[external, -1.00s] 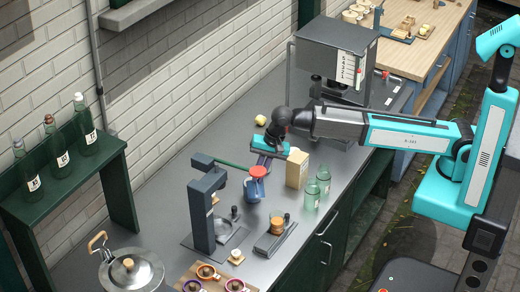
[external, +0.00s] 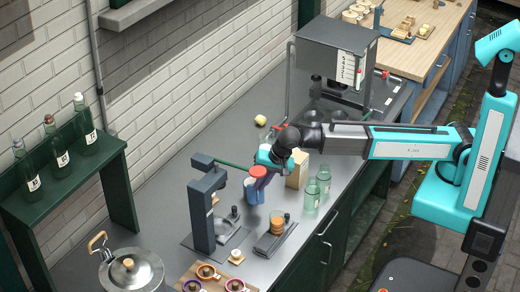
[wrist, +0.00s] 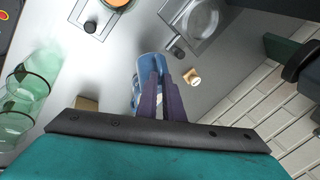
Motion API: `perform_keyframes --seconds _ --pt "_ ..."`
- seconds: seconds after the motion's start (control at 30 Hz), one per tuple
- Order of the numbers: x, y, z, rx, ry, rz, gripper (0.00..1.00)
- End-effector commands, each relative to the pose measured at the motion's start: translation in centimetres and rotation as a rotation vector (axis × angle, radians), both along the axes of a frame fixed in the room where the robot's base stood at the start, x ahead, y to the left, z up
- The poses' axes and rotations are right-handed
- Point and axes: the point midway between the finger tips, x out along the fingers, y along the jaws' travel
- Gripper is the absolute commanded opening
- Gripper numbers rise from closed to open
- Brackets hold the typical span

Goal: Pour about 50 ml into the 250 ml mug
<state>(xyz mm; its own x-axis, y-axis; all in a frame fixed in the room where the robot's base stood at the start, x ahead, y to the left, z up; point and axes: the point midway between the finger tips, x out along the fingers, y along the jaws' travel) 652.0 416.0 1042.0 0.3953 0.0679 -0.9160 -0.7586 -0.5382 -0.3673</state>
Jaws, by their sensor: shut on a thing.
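Small cups with coloured rims (external: 206,271) stand on a wooden board at the front. I cannot read any size marks, so I cannot tell which is the 250 ml mug.
A dark stand (external: 204,215) rises left of the jug. A scale (external: 275,240) bears an orange-topped thing (external: 277,223). Green glasses (external: 311,194) and a beige carton (external: 297,170) stand to the right. A lidded pot (external: 130,270) is at front left.

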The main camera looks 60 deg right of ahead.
Motion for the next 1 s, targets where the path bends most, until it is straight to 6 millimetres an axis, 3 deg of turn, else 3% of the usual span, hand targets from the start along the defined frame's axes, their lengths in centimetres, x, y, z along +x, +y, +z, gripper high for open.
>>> perform_keyframes --seconds 1.0 --pt "-3.8 4.1 -3.1 -0.226 -0.257 0.001 0.0"
